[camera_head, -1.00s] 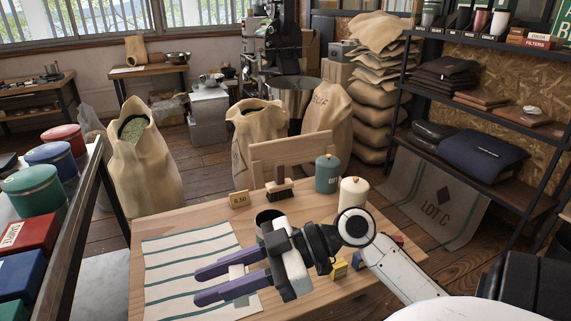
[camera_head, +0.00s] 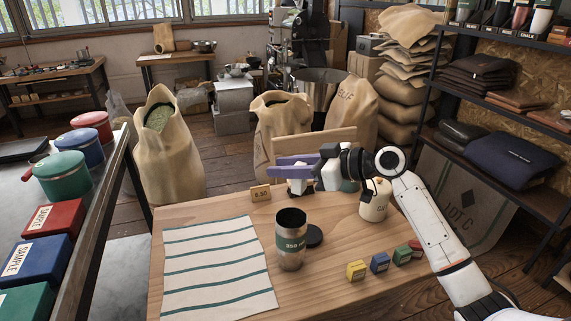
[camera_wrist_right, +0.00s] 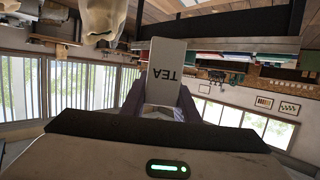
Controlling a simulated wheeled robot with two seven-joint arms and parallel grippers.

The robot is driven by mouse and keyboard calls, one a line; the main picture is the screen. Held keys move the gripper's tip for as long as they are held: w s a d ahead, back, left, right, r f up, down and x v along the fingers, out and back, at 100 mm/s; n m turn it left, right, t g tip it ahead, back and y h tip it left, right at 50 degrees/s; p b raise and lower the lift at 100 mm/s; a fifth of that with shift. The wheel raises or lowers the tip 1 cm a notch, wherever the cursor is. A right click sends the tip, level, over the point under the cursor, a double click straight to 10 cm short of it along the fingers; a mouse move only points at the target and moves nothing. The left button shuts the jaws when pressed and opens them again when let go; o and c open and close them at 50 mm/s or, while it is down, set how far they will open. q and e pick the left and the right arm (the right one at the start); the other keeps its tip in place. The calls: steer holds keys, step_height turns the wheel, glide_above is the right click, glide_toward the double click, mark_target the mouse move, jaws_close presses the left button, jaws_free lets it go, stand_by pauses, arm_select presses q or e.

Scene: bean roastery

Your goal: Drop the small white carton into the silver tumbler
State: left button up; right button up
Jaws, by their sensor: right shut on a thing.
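The silver tumbler (camera_head: 291,257) stands upright on the wooden table in the head view, its dark open mouth facing up and a green 350 band around it. My right gripper (camera_head: 285,167) is shut on the small white carton (camera_head: 299,172), beyond and above the tumbler and apart from it. In the head view the fingers partly hide the carton. In the right wrist view the carton (camera_wrist_right: 165,70) shows between the fingers (camera_wrist_right: 160,105), with the word TEA upside down. My left gripper is not in view.
A black lid (camera_head: 315,237) lies right of the tumbler. A striped cloth (camera_head: 218,268) lies left. Small yellow (camera_head: 356,271), blue (camera_head: 380,263) and other boxes sit at front right.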

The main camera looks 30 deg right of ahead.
step_height(320, 180, down, 6)
steer(key=b, duration=0.4)
steer(key=shift+w+d, duration=0.15)
steer(key=o, duration=1.1)
